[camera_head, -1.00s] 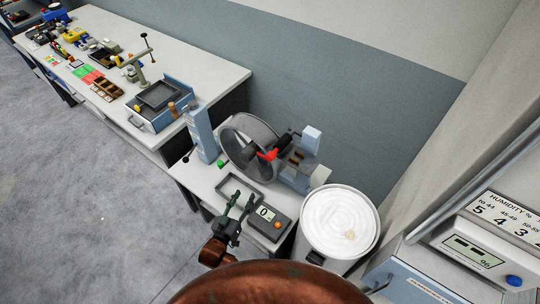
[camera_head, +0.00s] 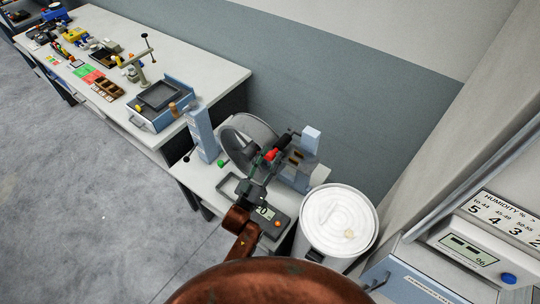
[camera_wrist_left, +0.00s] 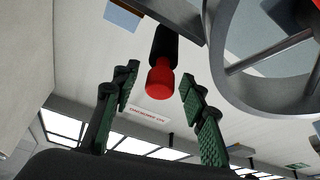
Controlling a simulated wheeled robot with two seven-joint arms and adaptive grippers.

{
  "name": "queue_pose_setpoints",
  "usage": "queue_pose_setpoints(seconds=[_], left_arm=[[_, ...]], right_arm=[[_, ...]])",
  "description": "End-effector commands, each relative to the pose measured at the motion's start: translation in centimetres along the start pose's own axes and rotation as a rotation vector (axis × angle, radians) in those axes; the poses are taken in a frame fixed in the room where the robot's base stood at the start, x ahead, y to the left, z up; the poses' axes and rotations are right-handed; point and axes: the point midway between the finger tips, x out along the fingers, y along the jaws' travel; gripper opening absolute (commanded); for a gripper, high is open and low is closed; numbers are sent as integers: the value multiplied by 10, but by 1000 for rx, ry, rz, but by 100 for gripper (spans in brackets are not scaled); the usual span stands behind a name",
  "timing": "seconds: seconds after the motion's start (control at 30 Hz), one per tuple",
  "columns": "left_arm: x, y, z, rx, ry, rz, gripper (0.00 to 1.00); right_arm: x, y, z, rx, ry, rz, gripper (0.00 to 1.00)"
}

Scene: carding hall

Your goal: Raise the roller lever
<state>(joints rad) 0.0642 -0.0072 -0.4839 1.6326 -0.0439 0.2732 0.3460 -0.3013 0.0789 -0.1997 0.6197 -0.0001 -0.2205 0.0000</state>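The roller lever has a red end (camera_head: 271,154) and sits on the small carding machine, beside its grey drum (camera_head: 237,140). In the left wrist view the red lever end (camera_wrist_left: 160,80) on its dark shaft points down between the two green-padded fingers. My left gripper (camera_head: 266,164) is at the lever in the head view and partly covers it. In the wrist view the left gripper (camera_wrist_left: 157,108) is open, with a gap on both sides of the red end. No clear contact shows. My right gripper is not in view.
A white-filled can (camera_head: 338,222) stands to the right of the machine. A blue-grey post (camera_head: 202,135) stands left of the drum. A long bench (camera_head: 215,72) with trays is at the upper left.

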Motion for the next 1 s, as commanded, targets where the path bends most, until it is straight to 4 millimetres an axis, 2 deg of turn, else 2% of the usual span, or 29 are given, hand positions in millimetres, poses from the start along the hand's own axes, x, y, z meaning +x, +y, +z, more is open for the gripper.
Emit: queue_pose_setpoints(seconds=[0.27, 0.83, 1.0], left_arm=[[2, 0, 0, 0, 0, 0, 40], [2, 0, 0, 0, -1, -1, 1], [2, 0, 0, 0, -1, -1, 0]], right_arm=[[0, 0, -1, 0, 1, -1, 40], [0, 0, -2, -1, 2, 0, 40], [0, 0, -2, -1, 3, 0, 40]])
